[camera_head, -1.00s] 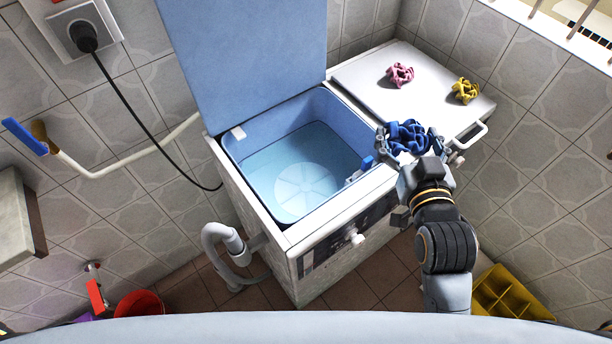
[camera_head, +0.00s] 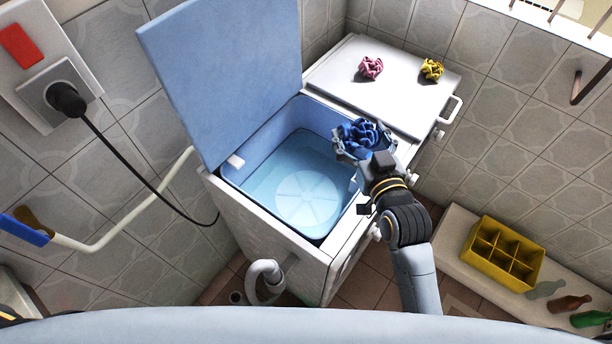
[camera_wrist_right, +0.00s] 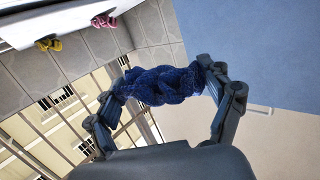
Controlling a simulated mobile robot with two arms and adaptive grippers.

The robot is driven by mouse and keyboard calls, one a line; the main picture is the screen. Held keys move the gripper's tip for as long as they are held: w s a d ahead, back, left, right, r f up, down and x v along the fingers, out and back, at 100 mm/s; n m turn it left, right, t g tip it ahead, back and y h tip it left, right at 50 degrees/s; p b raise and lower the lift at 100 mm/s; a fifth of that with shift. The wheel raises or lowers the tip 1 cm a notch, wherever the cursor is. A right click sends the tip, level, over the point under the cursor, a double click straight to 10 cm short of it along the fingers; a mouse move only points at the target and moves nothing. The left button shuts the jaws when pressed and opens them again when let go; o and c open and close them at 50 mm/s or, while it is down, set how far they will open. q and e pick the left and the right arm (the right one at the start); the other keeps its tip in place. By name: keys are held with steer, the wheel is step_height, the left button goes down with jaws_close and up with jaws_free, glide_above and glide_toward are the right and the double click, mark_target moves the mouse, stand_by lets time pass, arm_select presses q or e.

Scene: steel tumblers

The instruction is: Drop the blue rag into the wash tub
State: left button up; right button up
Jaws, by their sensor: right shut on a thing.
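The blue rag (camera_head: 362,133) is a crumpled dark blue bundle. My right gripper (camera_head: 363,146) is shut on it and holds it up, over the right rim of the wash tub in the head view. The right wrist view shows the rag (camera_wrist_right: 160,84) pinched between the two fingers of the gripper (camera_wrist_right: 165,88). The wash tub (camera_head: 262,160) is an open blue tub with clear water and a round ribbed disc at its bottom. Its blue lid (camera_head: 228,70) stands raised. My left gripper is not in view.
A pink rag (camera_head: 371,67) and a yellow rag (camera_head: 432,69) lie on the closed white lid (camera_head: 385,95) right of the tub. A black cord hangs from the wall socket (camera_head: 62,90).

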steer(key=w+a+f+n+y+b, duration=0.1)
steer(key=w+a+f, duration=0.1)
steer(key=a+f, duration=0.2)
steer(key=w+a+f+n+g+y+b, duration=0.1)
steer(key=w+a+f+y+b, duration=0.1)
steer(key=a+f, duration=0.3)
step_height(320, 180, down, 4)
steer(key=shift+w+f+n+g, duration=0.15)
steer(key=shift+w+n+g, duration=0.2)
steer(key=shift+w, duration=0.45)
steer(key=o, duration=1)
step_height(320, 180, up, 10)
